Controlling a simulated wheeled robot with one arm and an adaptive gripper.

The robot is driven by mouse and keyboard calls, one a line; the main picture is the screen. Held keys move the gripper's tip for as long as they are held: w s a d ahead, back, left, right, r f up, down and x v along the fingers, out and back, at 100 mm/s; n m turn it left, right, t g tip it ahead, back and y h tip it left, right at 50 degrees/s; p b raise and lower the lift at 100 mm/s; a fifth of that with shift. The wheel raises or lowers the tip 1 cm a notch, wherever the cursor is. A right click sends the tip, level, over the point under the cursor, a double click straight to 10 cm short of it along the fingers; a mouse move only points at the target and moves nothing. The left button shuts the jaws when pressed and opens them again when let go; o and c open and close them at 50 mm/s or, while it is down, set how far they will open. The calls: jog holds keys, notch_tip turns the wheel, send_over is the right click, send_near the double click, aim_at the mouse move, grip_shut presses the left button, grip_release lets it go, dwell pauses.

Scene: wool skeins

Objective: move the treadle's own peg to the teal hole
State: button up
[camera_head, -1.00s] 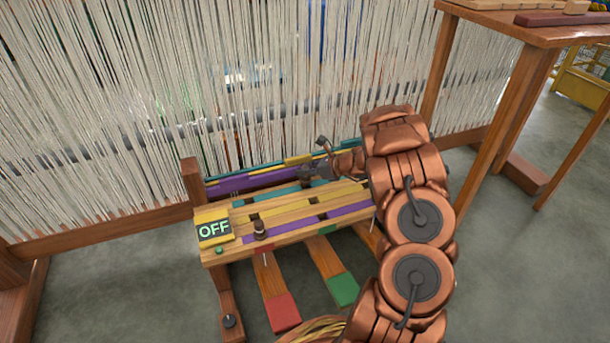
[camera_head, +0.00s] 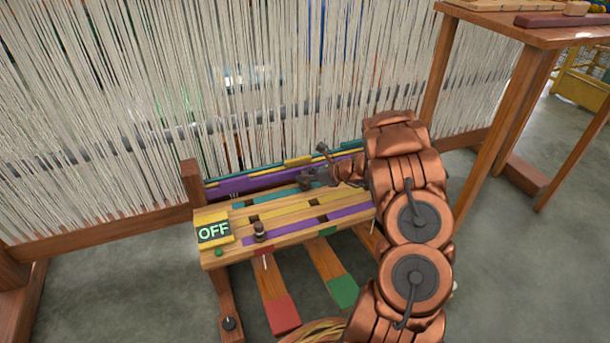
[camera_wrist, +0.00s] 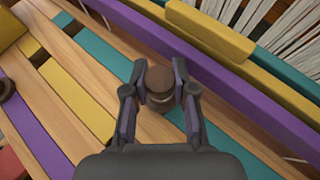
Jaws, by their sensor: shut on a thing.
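My gripper (camera_head: 306,182) is shut on a brown peg with a pale band. In the wrist view the peg's round top (camera_wrist: 158,76) sits between the two fingertips (camera_wrist: 158,98). The peg is over the teal stripe (camera_wrist: 178,116) of the wooden board (camera_head: 290,222). Its lower end and the hole below are hidden, so I cannot tell whether it is seated. A second dark peg (camera_head: 259,231) stands upright on the board's near left, above the red-tipped treadle (camera_head: 283,313). A green-tipped treadle (camera_head: 343,291) is to its right.
Behind the board run purple, yellow and teal bars (camera_head: 240,184) and the hanging white threads (camera_head: 130,110). A wooden table (camera_head: 520,30) stands at the right.

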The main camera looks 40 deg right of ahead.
jog(key=o, duration=0.8)
jog(key=shift+o, duration=0.2)
jog(key=shift+r, duration=0.15)
